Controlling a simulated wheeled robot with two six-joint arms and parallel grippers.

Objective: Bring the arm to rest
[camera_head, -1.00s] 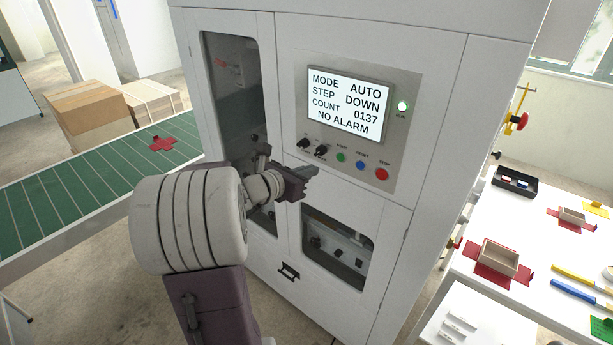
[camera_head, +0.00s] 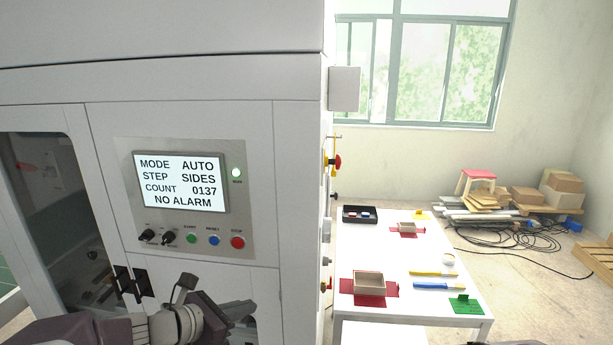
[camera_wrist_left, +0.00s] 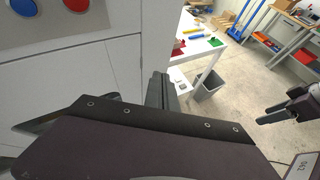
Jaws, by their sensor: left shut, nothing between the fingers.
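My left gripper (camera_head: 186,286) is in front of the lower part of the white machine in the head view, just below the control panel. It is shut and holds nothing. In the left wrist view its shut fingers (camera_wrist_left: 159,90) stick out past the dark palm plate, with the white machine front to the left. A dark gripper, apparently my right one (camera_wrist_left: 272,115), shows at the right of that view. Its jaw gap is too small to judge.
The machine's screen (camera_head: 181,181) reads AUTO, SIDES, 0137, NO ALARM, above knobs and the red stop button (camera_head: 237,242). A white table (camera_head: 440,306) with trays and tools stands to the right. A grey bin (camera_wrist_left: 208,86) stands by it. Open floor lies further right.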

